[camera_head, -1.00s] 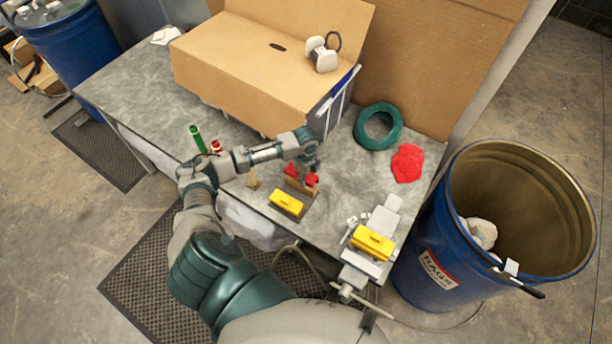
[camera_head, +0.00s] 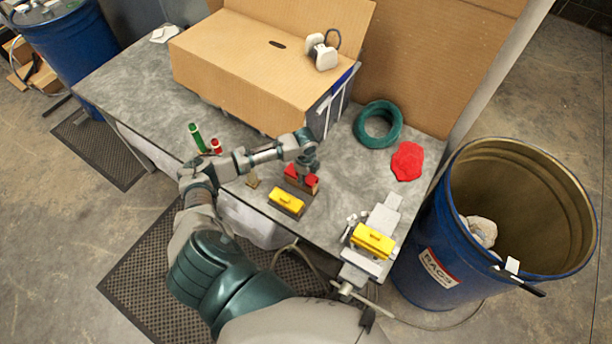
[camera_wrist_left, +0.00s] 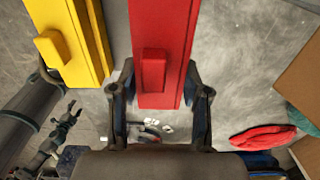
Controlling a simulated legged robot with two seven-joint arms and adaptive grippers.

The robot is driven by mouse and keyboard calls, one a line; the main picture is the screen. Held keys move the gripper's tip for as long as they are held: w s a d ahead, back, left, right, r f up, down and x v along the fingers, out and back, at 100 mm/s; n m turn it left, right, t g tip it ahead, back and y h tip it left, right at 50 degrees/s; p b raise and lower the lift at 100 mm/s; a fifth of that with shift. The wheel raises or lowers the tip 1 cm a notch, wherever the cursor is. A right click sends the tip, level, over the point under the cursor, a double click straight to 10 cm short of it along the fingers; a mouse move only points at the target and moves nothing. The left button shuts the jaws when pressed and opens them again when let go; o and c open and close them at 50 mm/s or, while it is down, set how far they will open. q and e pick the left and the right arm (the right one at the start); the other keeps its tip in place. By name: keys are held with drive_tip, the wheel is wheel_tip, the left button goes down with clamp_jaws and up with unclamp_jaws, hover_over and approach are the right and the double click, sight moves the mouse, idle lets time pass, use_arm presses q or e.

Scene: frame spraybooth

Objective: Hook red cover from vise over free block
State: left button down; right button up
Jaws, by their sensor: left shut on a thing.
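My left gripper (camera_head: 305,176) is shut on the red cover (camera_head: 312,181), with its fingers on either side of the cover. The left wrist view shows the red cover (camera_wrist_left: 160,45) between the fingertips. In the head view, the cover is at the top of a brown block (camera_head: 298,188), behind a block with a yellow cover (camera_head: 286,201). The gripper hides the cover's middle, and I cannot tell if it is fully seated. The vise (camera_head: 384,215) at the front right holds another yellow cover (camera_head: 373,241). My right gripper is not in view.
A large cardboard box (camera_head: 245,65) stands at the back of the table. A green ring (camera_head: 395,136) and a red cloth (camera_head: 407,161) lie to the right. Green and red marker-like cylinders stand left of my forearm. A blue drum (camera_head: 430,240) stands right of the table.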

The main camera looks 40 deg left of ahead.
sight(306, 178)
use_arm(q)
drive_tip(key=shift+f+b, duration=0.5)
drive_tip(key=shift+f, duration=1.05)
drive_tip(key=shift+c, duration=2.3)
unclamp_jaws()
wheel_tip(306, 178, up, 12)
drive_tip(key=shift+a+f, duration=0.1)
